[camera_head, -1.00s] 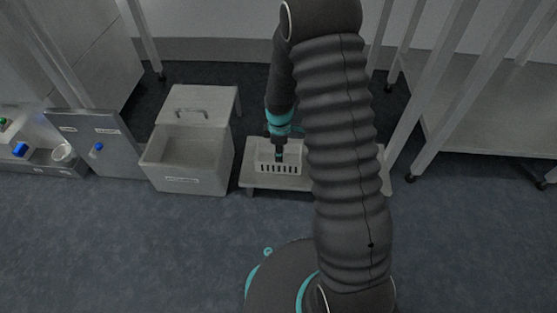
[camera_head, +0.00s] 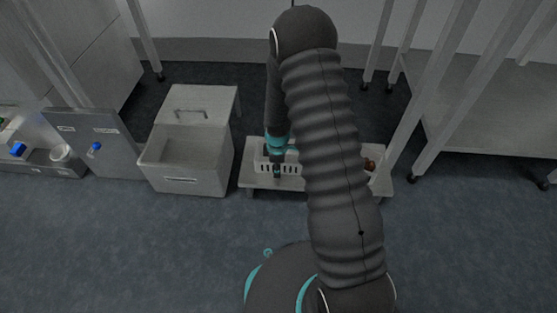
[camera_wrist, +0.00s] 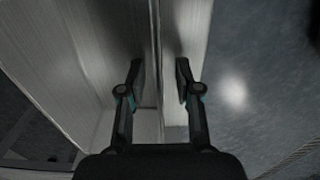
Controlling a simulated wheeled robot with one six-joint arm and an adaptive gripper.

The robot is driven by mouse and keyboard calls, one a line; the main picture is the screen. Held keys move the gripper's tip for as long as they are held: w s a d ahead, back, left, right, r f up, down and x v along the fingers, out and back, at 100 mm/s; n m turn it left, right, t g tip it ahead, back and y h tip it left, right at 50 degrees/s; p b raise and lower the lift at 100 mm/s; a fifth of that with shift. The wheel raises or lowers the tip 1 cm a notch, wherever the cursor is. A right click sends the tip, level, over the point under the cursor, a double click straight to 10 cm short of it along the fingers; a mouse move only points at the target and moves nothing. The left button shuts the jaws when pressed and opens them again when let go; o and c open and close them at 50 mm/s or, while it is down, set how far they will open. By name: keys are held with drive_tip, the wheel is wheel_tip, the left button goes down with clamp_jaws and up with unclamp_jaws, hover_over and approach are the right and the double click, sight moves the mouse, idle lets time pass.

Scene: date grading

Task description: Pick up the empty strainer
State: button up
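A pale strainer with slotted sides (camera_head: 262,167) sits on a low pale stand (camera_head: 250,184). My arm hides part of it, and its inside is not clear to see. My gripper (camera_head: 277,175) is down at the strainer's slotted front side. In the wrist view my gripper (camera_wrist: 161,78) is open, its two fingers apart with a thin pale upright edge between them. This edge looks like the strainer's wall. I cannot tell whether either finger touches it.
Brown round things (camera_head: 370,165) lie on the stand's right side. A grey panel with a blue knob (camera_head: 96,147) is at the left. Table legs stand at the right; the front floor is clear.

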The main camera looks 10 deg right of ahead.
clamp_jaws()
drive_tip(key=shift+r, duration=0.1)
